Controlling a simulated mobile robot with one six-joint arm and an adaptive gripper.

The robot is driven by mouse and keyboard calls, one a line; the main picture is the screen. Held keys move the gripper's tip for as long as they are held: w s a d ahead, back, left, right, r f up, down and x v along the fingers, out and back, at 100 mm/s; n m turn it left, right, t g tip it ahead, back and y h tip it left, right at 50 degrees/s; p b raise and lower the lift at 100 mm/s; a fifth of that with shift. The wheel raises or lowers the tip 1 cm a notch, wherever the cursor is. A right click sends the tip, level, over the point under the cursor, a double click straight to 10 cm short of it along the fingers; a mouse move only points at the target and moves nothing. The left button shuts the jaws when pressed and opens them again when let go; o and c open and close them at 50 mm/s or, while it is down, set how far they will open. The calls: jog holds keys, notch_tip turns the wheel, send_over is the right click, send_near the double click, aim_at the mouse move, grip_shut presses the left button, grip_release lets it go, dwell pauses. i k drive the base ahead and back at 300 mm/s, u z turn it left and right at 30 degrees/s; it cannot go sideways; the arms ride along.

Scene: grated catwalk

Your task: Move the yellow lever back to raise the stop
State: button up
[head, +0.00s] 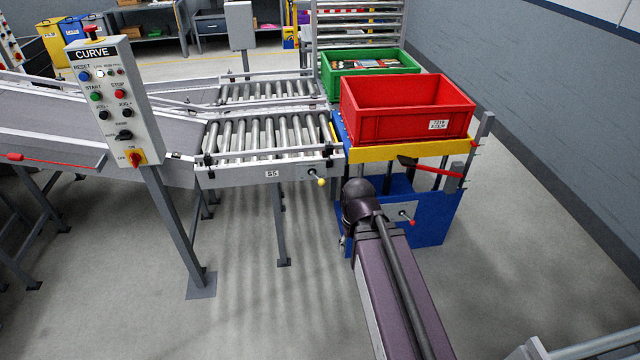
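A lever with a yellow ball knob (321,182) sticks out below the front right corner of the roller conveyor (268,173) labelled 55. Its short rod runs up to the conveyor's side frame. A thin yellow strip (333,128) shows at the right end of the rollers; I cannot tell whether it is the stop, or whether the stop is up or down. My purple arm reaches up from the bottom, and its dark rounded joint is to the right of the yellow knob, apart from it in the picture. My gripper cannot be made out beyond the joint.
A blue cart (430,225) with a yellow edge carries a red crate (400,125) and stands against the conveyor's right end. It has red-tipped handles. A green crate (345,85) is behind. The CURVE control post (120,105) stands left. Floor in front is clear.

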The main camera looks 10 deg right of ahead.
aim_at(321, 181)
jog(key=z, duration=0.05)
jog(key=i, duration=1)
jog(key=u, duration=0.05)
